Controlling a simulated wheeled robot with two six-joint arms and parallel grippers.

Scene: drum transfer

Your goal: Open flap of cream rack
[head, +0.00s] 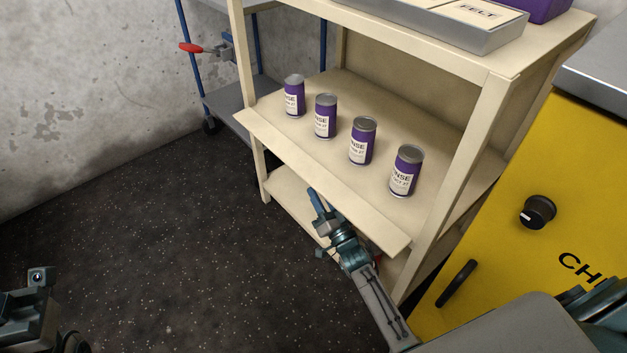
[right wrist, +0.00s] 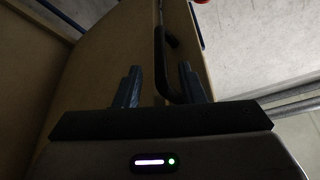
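The cream rack (head: 490,115) stands at centre right. Its flap (head: 325,180) runs along the front of the middle shelf and slopes outward, its front edge out past the posts. My right gripper (head: 317,205) is just below and in front of the flap. In the right wrist view its fingers (right wrist: 160,86) are apart, with a black bar handle (right wrist: 160,62) between them. I cannot tell whether they touch the handle. My left gripper (head: 38,285) is at the lower left, away from the rack; its fingers are not clear.
Several purple cans (head: 363,141) stand upright in a row on the middle shelf, behind the flap. A grey tray marked FELT (head: 440,28) is on the top. A yellow cabinet (head: 520,260) stands close on the right, a blue-framed cart (head: 230,98) behind left. The dark floor at left is clear.

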